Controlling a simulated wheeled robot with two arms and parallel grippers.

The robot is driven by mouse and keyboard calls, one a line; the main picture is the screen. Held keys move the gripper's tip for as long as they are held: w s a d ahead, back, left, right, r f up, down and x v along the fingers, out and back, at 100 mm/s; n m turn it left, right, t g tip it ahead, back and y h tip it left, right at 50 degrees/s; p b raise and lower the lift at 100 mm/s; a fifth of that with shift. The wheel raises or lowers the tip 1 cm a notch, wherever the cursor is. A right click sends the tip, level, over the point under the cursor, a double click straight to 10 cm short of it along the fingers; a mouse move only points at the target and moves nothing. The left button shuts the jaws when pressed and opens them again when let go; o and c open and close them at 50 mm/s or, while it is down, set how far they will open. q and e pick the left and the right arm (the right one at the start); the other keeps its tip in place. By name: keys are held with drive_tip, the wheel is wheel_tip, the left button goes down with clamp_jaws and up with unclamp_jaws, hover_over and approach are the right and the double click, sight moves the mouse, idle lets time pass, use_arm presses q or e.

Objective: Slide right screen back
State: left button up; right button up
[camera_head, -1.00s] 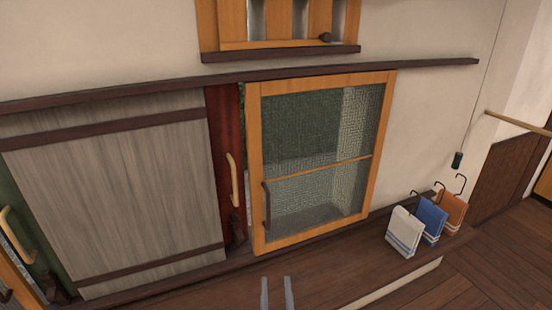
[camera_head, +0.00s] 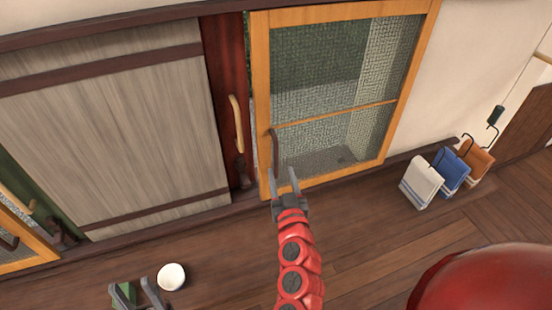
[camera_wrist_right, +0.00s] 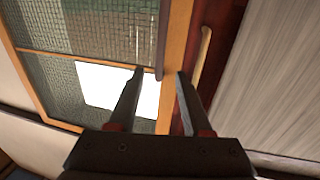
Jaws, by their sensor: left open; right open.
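The right screen (camera_head: 262,75) is an orange wooden frame with grey-green mesh, standing in the track right of a dark red panel. Its dark bar handle (camera_head: 275,152) is upright on its left stile. My right gripper (camera_head: 283,180) is open and empty at the lower end of that handle. In the right wrist view the handle (camera_wrist_right: 162,40) comes down between the open fingertips (camera_wrist_right: 160,73); contact cannot be told. My left gripper (camera_head: 136,290) is open low at the left, away from the screen.
A grey wooden panel (camera_head: 105,130) and the red panel (camera_head: 225,90) with a pale handle (camera_head: 237,122) stand left of the screen. Hanging cloths (camera_head: 421,182) are at the right. A white cup (camera_head: 171,277) and a green object (camera_head: 124,294) are near my left gripper.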

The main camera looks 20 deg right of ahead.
sight(276, 154)
drive_tip(key=w, duration=0.2)
drive_tip(key=w+d, duration=0.1)
drive_tip(key=w, duration=0.5)
drive_tip(key=shift+d+r, duration=0.15)
drive_tip(key=shift+d, duration=0.05)
drive_tip(key=shift+w+p, duration=0.3)
drive_tip(key=shift+w, duration=0.3)
drive_tip(key=shift+c, duration=0.2)
clamp_jaws()
idle(0.5)
